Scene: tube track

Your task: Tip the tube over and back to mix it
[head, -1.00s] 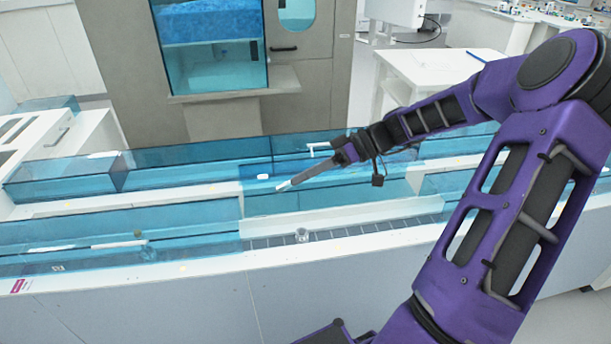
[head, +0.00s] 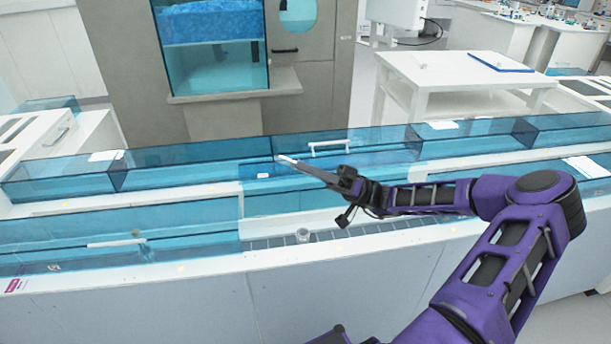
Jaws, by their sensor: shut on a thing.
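My gripper (head: 299,164) is shut, its long grey fingers pointing left and slightly up above the blue-walled track. At its fingertips is a small pale piece, the tube (head: 285,159). It is very small in view, and much of it is hidden by the fingers. I cannot tell which end is its cap or whether liquid is in it.
A small clear cup (head: 303,235) stands on the grey slotted strip at the front. A small white piece (head: 263,176) lies on the track, left of the gripper. A white handle-shaped bar (head: 329,147) stands behind the fingers. Blue transparent walls (head: 200,155) run along the bench.

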